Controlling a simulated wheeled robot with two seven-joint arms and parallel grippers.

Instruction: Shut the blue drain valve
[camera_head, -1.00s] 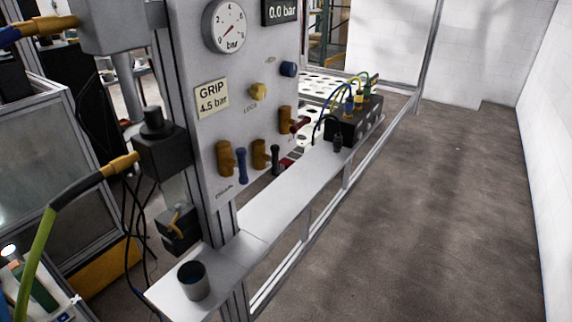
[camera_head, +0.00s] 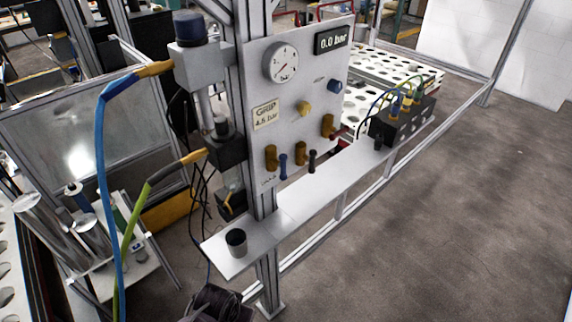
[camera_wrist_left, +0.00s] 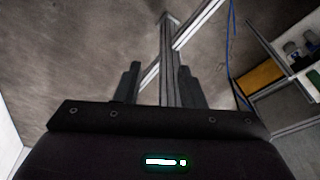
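The drain valve has a brass body (camera_head: 271,157) and a blue lever (camera_head: 283,168), at the lower left of the grey panel (camera_head: 290,125) in the head view. The blue lever hangs roughly vertical beside the body, above a small label too blurred to read surely. My left gripper (camera_wrist_left: 158,80) shows in the left wrist view with its two dark fingers apart and nothing between them. It faces the floor and a frame post, and the valve is not in that view. A dark shape at the bottom of the head view may be part of my arm. My right gripper is not in view.
Other panel valves have a black lever (camera_head: 312,161) and a red lever (camera_head: 333,132). A gauge (camera_head: 283,63) and a 0.0 bar display (camera_head: 331,39) sit above. Hoses hang left; floor at right is clear.

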